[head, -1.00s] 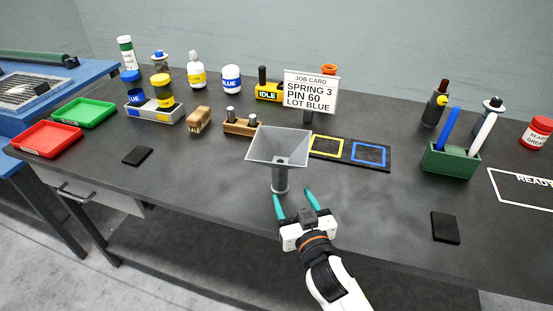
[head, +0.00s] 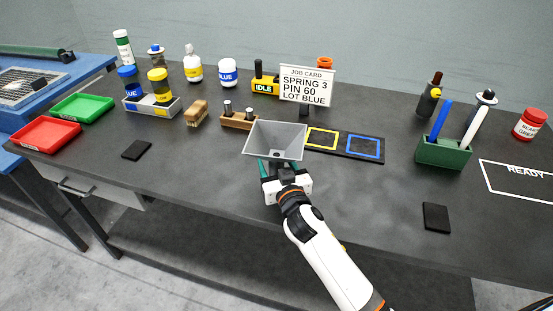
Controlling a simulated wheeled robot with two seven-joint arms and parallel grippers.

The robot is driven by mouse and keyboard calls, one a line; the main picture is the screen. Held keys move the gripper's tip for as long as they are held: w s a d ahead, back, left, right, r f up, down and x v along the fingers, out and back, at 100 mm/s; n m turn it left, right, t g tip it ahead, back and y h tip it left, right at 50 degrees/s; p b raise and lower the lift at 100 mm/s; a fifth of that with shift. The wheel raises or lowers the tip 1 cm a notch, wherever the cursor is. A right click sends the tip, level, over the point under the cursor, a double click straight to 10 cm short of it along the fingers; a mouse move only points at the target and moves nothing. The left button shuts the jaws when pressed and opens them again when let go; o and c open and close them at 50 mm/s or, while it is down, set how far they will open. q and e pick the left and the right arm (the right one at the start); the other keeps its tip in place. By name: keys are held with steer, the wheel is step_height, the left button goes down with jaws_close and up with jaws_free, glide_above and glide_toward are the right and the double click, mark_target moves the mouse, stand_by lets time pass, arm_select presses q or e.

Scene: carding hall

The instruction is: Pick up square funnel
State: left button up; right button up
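The square funnel (head: 275,141) is grey, with a wide square mouth facing up and a narrow stem below. It stands upright on the dark bench, near the middle of the head view. The rim and gripper body hide the fingertips and most of the stem, so contact cannot be told. My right gripper is out of view.
A wooden block with pegs (head: 238,119) stands close behind left of the funnel. A job card (head: 306,85) and a black board with yellow and blue squares (head: 345,145) are behind right. A green holder (head: 443,152) stands farther right. The bench in front is mostly clear.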

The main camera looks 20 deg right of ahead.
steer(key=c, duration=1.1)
